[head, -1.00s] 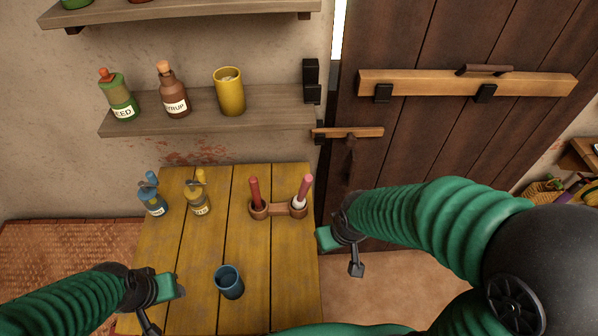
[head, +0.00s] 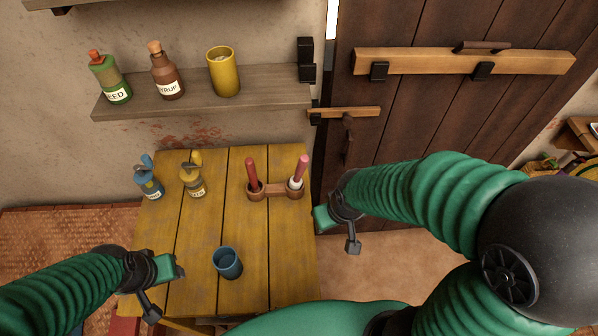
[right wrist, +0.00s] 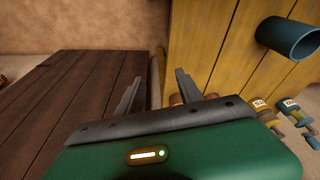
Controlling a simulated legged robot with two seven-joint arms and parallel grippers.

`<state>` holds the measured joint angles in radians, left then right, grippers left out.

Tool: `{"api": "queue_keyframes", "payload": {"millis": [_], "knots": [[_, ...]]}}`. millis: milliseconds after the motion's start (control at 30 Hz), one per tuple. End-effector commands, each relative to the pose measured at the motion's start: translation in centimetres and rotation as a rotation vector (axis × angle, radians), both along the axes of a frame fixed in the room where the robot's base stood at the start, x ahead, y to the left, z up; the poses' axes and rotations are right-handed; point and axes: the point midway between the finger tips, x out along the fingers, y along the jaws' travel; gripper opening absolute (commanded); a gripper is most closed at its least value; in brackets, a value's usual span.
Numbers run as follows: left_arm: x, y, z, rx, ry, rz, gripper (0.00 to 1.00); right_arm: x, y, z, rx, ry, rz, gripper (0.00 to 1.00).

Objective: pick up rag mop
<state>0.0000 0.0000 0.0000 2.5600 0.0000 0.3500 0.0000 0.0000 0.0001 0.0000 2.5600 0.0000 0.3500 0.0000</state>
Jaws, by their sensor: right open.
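No mop head is plainly recognisable. A two-cup wooden holder (head: 274,190) at the back right of the yellow table (head: 215,225) holds two upright sticks: a dark red one (head: 252,172) and a pink one (head: 301,168) with a white lower part. I cannot tell which is the rag mop. My right gripper (head: 338,228) hangs empty right of the table, beside the holder and apart from it; its spread fingers show in the right wrist view (right wrist: 159,78). My left gripper (head: 168,283) is over the table's front left; its jaws are unclear.
A blue cup (head: 227,262) stands mid-table. A blue bottle (head: 150,180) and a yellow bottle (head: 192,178) stand at the back left. A shelf (head: 275,92) with two bottles and a yellow cup is above. A barred wooden door (head: 430,120) is at right.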

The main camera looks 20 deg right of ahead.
Motion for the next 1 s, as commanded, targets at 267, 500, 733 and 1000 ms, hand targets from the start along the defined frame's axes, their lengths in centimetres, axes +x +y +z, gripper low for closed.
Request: {"api": "queue_keyframes", "payload": {"millis": [267, 500, 733, 1000], "knots": [[0.0, 0.0, 0.0, 0.000, 0.000, 0.000, 0.47, 0.0, 0.0, 0.0, 0.000, 0.000, 0.000, 0.45], [0.0, 0.0, 7.4, 0.000, 0.000, 0.000, 0.47, 5.5, -0.1, 7.6, 0.106, 0.018, -0.397, 0.47], [0.1, 0.0, 15.0, 0.000, -0.001, 0.000, 0.47, 13.7, -0.1, 14.5, 0.277, 0.068, -1.088, 0.47], [0.0, 0.0, 15.5, 0.000, 0.001, 0.000, 0.47, 15.5, 0.1, 11.4, 0.309, 0.083, -1.236, 0.47]]}}
